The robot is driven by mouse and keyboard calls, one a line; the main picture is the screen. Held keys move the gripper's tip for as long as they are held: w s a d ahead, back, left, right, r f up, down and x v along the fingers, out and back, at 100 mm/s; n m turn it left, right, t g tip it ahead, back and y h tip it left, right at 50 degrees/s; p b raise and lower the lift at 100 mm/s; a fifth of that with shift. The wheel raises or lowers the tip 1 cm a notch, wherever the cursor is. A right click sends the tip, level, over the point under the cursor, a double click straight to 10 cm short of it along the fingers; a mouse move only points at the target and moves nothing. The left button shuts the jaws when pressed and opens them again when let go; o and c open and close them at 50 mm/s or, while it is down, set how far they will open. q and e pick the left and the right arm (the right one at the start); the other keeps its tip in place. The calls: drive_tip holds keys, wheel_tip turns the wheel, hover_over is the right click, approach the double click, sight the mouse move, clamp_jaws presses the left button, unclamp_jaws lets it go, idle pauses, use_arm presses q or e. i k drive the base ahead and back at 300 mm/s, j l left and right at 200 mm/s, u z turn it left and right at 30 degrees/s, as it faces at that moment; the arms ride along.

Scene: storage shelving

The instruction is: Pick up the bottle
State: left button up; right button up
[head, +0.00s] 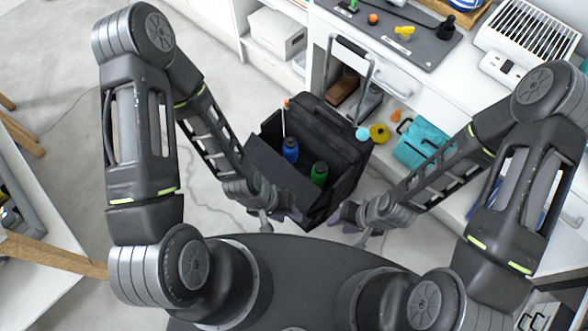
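A blue bottle (290,150) and a green bottle (319,174) stand in the open front compartment of a black wheeled case (343,150). Their lower parts are hidden by its front wall. My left gripper (277,218) is at the case's lower left front, below the blue bottle in the picture. My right gripper (350,225) is at the case's lower right, below and right of the green bottle. Both grippers have their fingers apart and seem empty. Neither is on a bottle.
A white counter (400,75) with a dark mat (420,42) and a white rack (530,40) lies behind. A teal bag (422,146) sits on the lower shelf at right. A wooden-legged table (40,250) is at left. Floor between is clear.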

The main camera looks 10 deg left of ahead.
sight(318, 172)
drive_tip(key=k+l+z, duration=0.1)
drive_tip(key=z, duration=0.35)
drive_tip(key=k+l+z, duration=0.1)
drive_tip(key=z, duration=0.4)
drive_tip(key=i, duration=0.4)
